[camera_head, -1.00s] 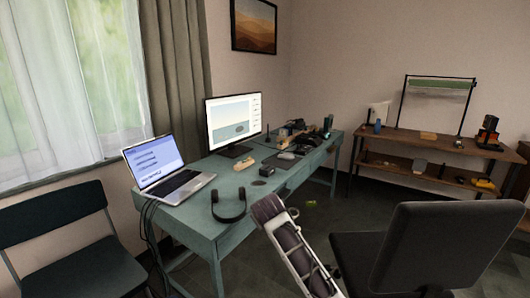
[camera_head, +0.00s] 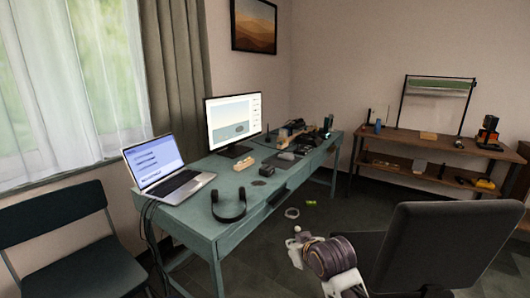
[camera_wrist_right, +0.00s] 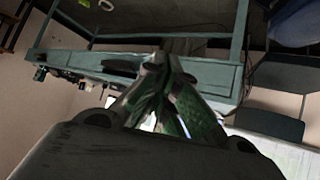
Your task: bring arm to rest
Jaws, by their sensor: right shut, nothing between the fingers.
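My right arm (camera_head: 330,257) shows at the bottom of the head view, in front of the desk and left of the dark office chair. I cannot make out its fingertips clearly there. In the right wrist view my right gripper (camera_wrist_right: 155,68) is shut, its fingers meeting at the tips with nothing between them. The desk appears behind the fingers in that view, apart from them as far as I can tell. My left gripper is in neither view.
The blue-green desk (camera_head: 190,218) carries a laptop (camera_head: 168,172), monitor (camera_head: 233,122), headphones (camera_head: 229,211) and several small items. The office chair (camera_head: 440,245) stands close right of my arm. A blue chair (camera_head: 70,250) is at left, a wooden shelf (camera_head: 440,145) at back right.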

